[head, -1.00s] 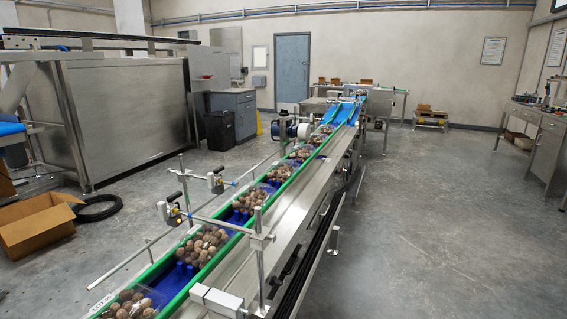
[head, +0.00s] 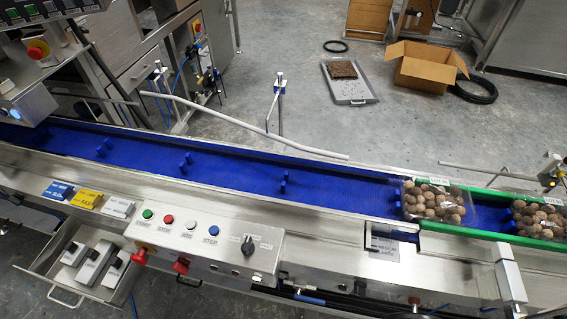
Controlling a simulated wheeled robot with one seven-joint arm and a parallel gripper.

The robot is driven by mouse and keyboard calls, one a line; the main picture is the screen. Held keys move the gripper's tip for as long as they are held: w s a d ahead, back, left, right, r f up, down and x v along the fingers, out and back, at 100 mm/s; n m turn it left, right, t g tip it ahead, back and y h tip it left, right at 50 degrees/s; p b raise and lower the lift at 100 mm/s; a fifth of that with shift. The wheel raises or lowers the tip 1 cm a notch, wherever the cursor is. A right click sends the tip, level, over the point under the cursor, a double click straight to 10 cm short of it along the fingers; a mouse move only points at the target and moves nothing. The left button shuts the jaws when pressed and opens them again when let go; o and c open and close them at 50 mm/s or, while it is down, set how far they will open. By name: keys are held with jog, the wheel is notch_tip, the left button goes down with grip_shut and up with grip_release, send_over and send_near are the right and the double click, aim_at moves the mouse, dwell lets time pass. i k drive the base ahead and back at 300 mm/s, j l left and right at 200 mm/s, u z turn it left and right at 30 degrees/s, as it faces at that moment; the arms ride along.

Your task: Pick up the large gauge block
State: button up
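Three small labelled blocks lie in a row on the steel front ledge of the conveyor in the head view: a blue block (head: 59,190), a yellow block (head: 87,197) and a white-grey block (head: 118,207). They look like gauge blocks, similar in size. Their print is too small to read, so I cannot tell which is the large one. My gripper is not in view.
An open drawer (head: 40,266) below the ledge holds several white-and-black items (head: 92,262). A control box (head: 205,245) with buttons and a knob juts out right of the blocks.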

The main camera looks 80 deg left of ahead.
aim_at(97, 257)
jog(key=u, duration=1.55)
jog(key=k+l+u, duration=0.1)
jog(key=u, duration=0.7)
jog(key=k+l+u, duration=0.1)
jog(key=u, duration=0.35)
jog(key=k+u, duration=0.2)
jog(key=u, duration=0.2)
jog(key=k+j, duration=0.1)
jog(key=i+j, duration=0.25)
jog(key=j, duration=0.15)
jog(key=i+j, duration=0.2)
jog(key=j, duration=0.2)
jog(key=i+j, duration=0.25)
jog(key=j, duration=0.15)
jog(key=i+j, duration=0.25)
jog(key=j, duration=0.15)
jog(key=i+j, duration=0.25)
jog(key=j, duration=0.15)
jog(key=k+l, duration=0.1)
jog(key=l, duration=0.15)
jog(key=k+l, duration=0.1)
jog(key=l+u, duration=0.05)
jog(key=l, duration=0.05)
